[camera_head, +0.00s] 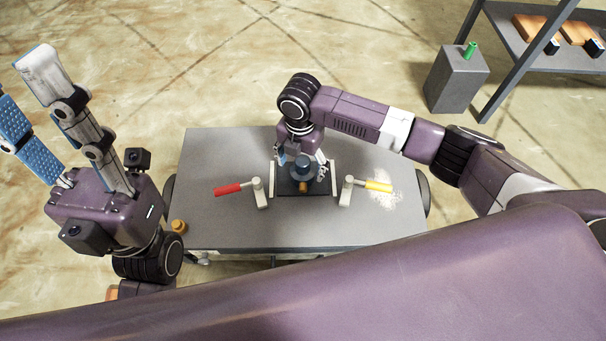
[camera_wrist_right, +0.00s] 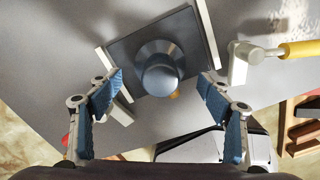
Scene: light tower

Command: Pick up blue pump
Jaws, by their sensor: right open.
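The blue pump (camera_head: 303,172) stands on a dark square plate (camera_head: 322,189) in the middle of the grey table. In the right wrist view the pump (camera_wrist_right: 160,68) shows from above, with a round knob over a wider base. My right gripper (camera_head: 302,163) is open above the pump, one finger to each side. In the right wrist view my right gripper (camera_wrist_right: 161,84) has clear gaps between its blue pads and the pump. My left gripper (camera_head: 25,98) is open and empty, raised at the left, away from the pump.
A red-handled lever (camera_head: 230,188) and a yellow-handled lever (camera_head: 376,185) flank the plate, beside pale upright bars. A small orange-brown piece (camera_head: 179,226) sits at the table's left edge. A grey pedestal with a green item (camera_head: 470,50) and a shelf stand at top right.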

